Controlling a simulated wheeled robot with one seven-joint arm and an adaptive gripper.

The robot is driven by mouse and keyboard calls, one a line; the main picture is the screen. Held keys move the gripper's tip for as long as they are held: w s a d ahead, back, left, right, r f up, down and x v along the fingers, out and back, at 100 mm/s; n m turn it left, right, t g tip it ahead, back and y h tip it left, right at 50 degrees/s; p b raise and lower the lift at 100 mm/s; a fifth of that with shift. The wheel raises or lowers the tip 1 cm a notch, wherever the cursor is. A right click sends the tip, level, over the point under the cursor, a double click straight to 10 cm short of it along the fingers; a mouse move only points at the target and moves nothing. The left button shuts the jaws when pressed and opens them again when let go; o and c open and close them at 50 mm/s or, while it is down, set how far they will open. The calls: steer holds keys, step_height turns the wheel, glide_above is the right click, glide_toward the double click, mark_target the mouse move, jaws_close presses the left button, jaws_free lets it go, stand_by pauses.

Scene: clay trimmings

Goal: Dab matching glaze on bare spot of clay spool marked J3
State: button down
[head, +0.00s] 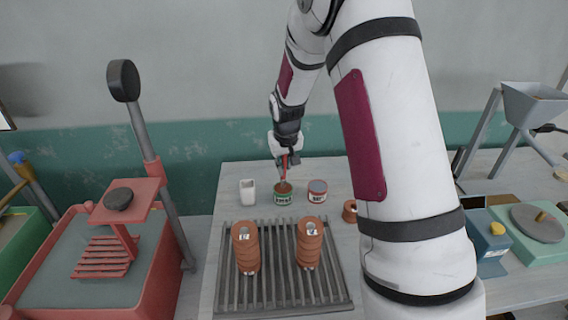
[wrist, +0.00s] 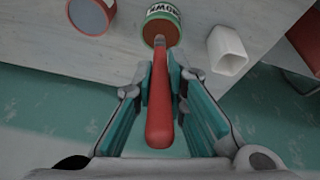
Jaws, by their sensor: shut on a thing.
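My gripper (head: 287,157) is shut on the red handle of a brush (wrist: 159,110). The brush points down at a green can (head: 283,198) with brown glaze inside, and its tip appears to be in or at the can's mouth. The can also shows in the wrist view (wrist: 163,12). A red-and-blue can (head: 317,192) stands to its right. Two ribbed orange clay spools (head: 246,254) (head: 309,249) stand upright on a slatted grey rack (head: 278,285). Each has a small white tag, too small to read surely. No bare spot can be made out.
A white cup (head: 247,192) stands left of the cans on the table (head: 228,172). Another small clay piece (head: 349,211) sits to the right, partly behind my arm. A red press (head: 110,235) stands at the left, a blue device (head: 486,248) at the right.

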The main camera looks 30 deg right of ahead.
stand_by(0.6)
steer(key=shift+r+p, duration=0.6)
steer(key=shift+r, duration=2.9)
steer(key=shift+a, duration=0.1)
